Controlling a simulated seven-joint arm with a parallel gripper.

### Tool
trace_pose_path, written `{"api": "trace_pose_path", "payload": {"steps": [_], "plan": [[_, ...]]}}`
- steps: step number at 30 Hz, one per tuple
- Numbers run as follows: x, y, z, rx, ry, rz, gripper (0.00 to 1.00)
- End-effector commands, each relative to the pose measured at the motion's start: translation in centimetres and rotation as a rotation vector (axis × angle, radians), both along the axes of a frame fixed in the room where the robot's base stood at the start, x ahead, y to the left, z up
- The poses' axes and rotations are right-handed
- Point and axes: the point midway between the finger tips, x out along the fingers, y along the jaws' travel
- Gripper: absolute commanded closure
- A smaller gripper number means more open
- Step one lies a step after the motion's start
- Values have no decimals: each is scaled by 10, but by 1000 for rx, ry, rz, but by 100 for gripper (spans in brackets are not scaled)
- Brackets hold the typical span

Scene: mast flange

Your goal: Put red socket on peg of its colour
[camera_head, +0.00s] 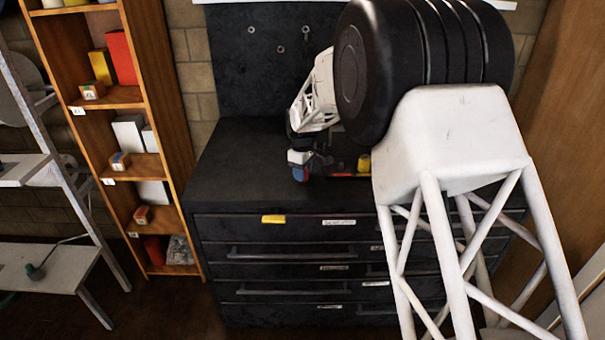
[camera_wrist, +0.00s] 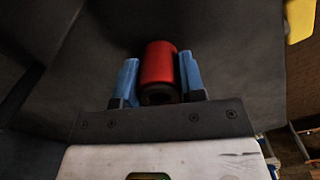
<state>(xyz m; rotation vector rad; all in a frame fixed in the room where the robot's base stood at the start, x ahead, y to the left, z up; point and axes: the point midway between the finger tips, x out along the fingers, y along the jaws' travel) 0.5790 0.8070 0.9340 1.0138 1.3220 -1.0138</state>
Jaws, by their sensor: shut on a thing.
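The red socket (camera_wrist: 158,63) is a short red cylinder with a dark hollow end. In the wrist view it sits between the two blue fingers of my gripper (camera_wrist: 159,72), which are shut on it. In the head view my gripper (camera_head: 300,172) is over the front part of the black cabinet top, left of a dark low holder (camera_head: 342,176) with a reddish strip. A yellow piece (camera_head: 364,163) stands at that holder. My arm hides much of this area. I cannot make out a red peg in either view.
The black cabinet top (camera_head: 235,165) is bare on the left. A black back panel (camera_head: 265,60) stands behind it. A wooden shelf (camera_head: 160,110) with boxes stands to the left.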

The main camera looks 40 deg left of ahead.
Motion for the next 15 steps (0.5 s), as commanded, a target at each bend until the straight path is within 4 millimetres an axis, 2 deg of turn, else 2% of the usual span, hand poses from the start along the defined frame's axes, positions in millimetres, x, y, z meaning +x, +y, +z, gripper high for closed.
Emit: {"api": "trace_pose_path", "payload": {"steps": [8, 15], "plan": [[0, 0, 4, 1, -1, 0, 89], [0, 0, 24, 1, -2, 0, 89]]}}
